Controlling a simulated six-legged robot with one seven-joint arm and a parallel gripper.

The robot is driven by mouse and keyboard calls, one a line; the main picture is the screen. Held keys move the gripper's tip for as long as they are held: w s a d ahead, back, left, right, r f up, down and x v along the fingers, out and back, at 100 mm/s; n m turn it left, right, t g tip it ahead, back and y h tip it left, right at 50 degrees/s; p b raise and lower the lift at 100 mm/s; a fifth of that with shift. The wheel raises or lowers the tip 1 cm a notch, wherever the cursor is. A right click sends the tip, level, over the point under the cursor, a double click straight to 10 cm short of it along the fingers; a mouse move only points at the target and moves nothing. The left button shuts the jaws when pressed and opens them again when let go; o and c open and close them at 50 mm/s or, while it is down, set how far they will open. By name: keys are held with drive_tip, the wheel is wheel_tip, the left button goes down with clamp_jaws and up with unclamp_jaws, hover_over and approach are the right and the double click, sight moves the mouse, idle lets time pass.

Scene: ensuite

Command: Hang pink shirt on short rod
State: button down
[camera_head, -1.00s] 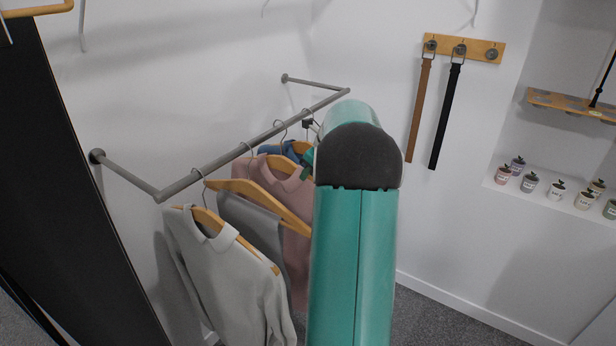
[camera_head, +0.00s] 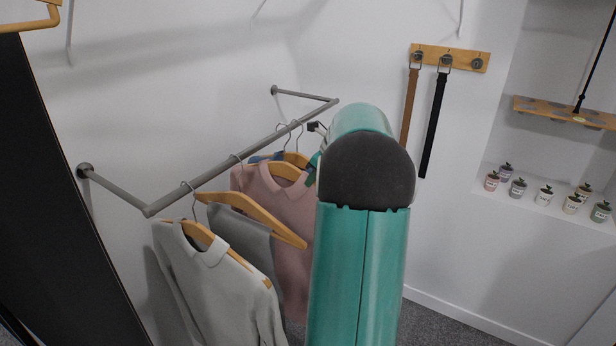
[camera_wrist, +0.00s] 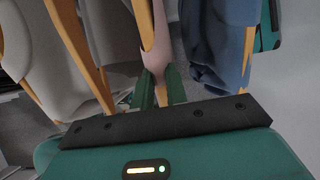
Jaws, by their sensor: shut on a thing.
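The pink shirt (camera_head: 290,203) is on a wooden hanger close to the short grey rod (camera_head: 225,165), between the grey trousers and the blue shirt (camera_head: 266,157). Its hanger hook shows near the rod, but I cannot tell whether the rod bears it. In the wrist view my gripper (camera_wrist: 160,88) has its green fingers closed on the wooden hanger, with the pink shirt (camera_wrist: 153,35) beyond.
A light grey sweater (camera_head: 215,275) and grey trousers (camera_head: 250,238) on a wooden hanger (camera_head: 255,218) hang left of the pink shirt. The blue shirt is close on its other side. Belts on a wall rack (camera_head: 450,57) and a shelf of small pots (camera_head: 545,195) are at right.

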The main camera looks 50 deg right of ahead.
drive_tip(key=shift+s+d, duration=0.2)
drive_tip(key=shift+s, duration=2.45)
drive_tip(key=shift+s+d, duration=0.2)
drive_tip(key=shift+s, duration=2.5)
